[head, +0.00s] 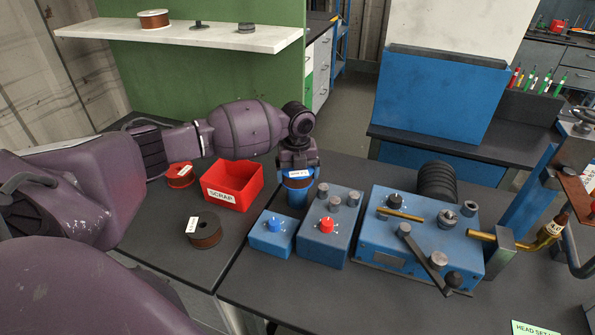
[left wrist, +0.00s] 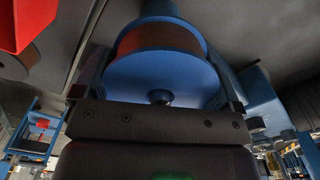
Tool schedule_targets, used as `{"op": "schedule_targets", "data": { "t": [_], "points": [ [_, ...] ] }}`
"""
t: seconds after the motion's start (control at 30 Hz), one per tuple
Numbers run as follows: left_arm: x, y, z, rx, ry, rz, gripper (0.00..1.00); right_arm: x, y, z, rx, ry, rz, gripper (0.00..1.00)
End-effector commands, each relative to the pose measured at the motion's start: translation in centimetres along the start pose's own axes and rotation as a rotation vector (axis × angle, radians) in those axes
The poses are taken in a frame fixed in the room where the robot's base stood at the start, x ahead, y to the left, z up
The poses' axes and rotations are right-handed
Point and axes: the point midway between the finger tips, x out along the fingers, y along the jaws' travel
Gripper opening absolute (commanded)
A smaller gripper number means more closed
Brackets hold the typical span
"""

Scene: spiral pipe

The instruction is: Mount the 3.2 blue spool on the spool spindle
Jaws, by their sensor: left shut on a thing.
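The blue spool (head: 299,184) has blue flanges and a copper-brown winding, with a small white label on top. My left gripper (head: 298,163) reaches down over it from above and is shut on it. In the left wrist view the spool (left wrist: 160,72) sits between the two fingers of my left gripper (left wrist: 160,85), its flange facing the camera. A small dark knob shows at the flange's centre. A blue cylindrical part (left wrist: 145,8) shows directly beyond the spool. I cannot tell whether this is the spindle's stand or whether the spool is seated. My right gripper is not in view.
A red SCRAP bin (head: 233,187), a red spool (head: 180,175) and a dark spool (head: 205,230) are on the left table. A white shelf (head: 200,37) is behind.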

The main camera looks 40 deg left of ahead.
Motion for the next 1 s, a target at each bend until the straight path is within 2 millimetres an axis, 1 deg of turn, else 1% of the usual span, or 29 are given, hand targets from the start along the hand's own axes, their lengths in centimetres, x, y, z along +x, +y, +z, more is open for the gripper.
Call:
{"op": "schedule_targets", "data": {
  "t": [0.13,0.17,0.2,0.23,0.43,0.57,0.67,1.0],
  "points": [
    [0.1,-0.1,0.1,0.0,-0.002,-0.002,0.4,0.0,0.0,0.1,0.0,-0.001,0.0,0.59],
    [0.1,-0.1,0.1,0.0,-0.002,-0.002,0.92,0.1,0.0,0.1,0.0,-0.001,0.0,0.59],
    [0.1,-0.1,0.1,0.0,-0.002,-0.003,0.98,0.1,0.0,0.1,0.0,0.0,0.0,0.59],
    [0.1,-0.1,0.1,0.0,-0.002,-0.002,1.0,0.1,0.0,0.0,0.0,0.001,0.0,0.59],
    [0.3,0.0,0.0,0.0,0.0,0.001,1.0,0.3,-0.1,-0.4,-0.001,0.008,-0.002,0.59],
    [-0.4,0.0,0.0,0.0,-0.001,0.0,1.0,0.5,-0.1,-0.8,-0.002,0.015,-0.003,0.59],
    [-1.6,0.0,0.1,0.001,-0.003,-0.002,1.0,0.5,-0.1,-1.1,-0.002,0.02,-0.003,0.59],
    [-7.8,-0.1,0.0,0.001,-0.004,-0.004,1.0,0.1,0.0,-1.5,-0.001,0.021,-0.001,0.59]
  ]
}}
